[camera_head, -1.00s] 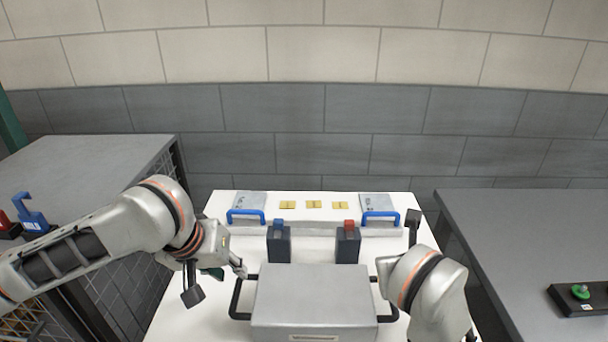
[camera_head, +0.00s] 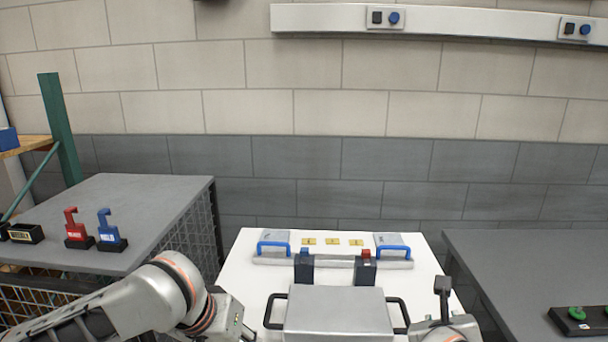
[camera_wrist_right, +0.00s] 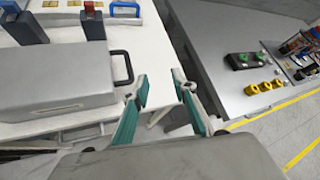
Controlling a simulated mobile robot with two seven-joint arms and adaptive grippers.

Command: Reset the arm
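My left arm (camera_head: 160,300) comes in from the lower left in the head view. Its wrist end is beside the left handle of a grey metal case (camera_head: 337,315), and its gripper is mostly cut off by the bottom edge. My right arm's wrist (camera_head: 445,328) shows at the bottom, right of the case. In the right wrist view my right gripper (camera_wrist_right: 162,86) is open, with its teal-padded fingers apart and nothing between them. It is just right of the case (camera_wrist_right: 55,88) and its black handle (camera_wrist_right: 122,68), near the white table's edge.
The white table (camera_head: 240,275) carries two dark blocks (camera_head: 304,268) and two blue-handled plates (camera_head: 273,243). A grey bench at left holds red (camera_head: 77,230) and blue (camera_head: 108,228) hook-shaped parts. A grey table (camera_head: 520,260) at right holds a box with green knobs (camera_head: 577,313).

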